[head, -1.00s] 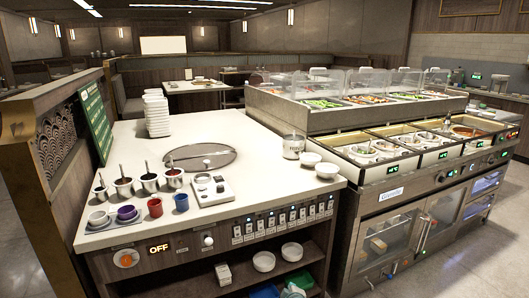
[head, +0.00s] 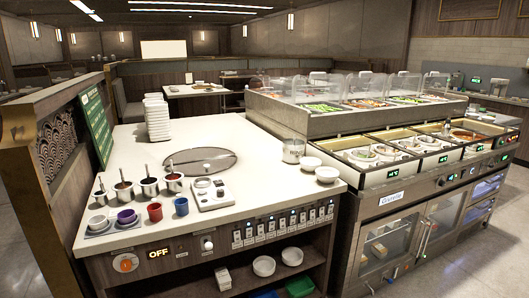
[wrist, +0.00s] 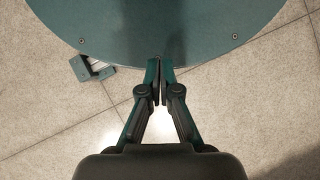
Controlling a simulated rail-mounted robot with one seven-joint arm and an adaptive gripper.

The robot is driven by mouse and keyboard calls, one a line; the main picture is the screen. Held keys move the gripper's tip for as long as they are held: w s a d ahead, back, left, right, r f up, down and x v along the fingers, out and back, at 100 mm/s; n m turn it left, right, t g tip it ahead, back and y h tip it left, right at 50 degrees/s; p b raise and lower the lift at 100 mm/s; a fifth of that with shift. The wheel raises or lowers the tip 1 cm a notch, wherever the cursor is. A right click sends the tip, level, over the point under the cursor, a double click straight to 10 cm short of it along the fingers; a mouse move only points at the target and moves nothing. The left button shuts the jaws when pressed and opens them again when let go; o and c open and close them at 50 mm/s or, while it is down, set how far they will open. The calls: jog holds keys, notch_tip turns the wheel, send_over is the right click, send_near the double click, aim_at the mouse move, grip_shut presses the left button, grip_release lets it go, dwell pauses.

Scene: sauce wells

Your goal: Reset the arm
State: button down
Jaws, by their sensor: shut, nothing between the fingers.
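My gripper (wrist: 157,82) shows only in the wrist view. Its two dark fingers are together at the tips, shut with nothing between them. It hangs over a speckled tiled floor (wrist: 60,140), with a teal rounded surface, probably part of my base, at the top of the picture. No part of my arm shows in the head view.
A white counter (head: 130,145) holds sauce wells with ladles (head: 150,187), coloured cups (head: 155,212), a stack of white plates (head: 157,118) and a round inset plate (head: 200,161). A glass-covered food bar (head: 370,100) stands at the right. Open floor (head: 440,275) shows at lower right.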

notch_tip(320, 180, up, 14)
jog(key=s+p, duration=0.1)
jog(key=p, duration=1.3)
jog(key=shift+d+f, duration=0.15)
jog(key=shift+f, duration=0.1)
dwell(0.7)
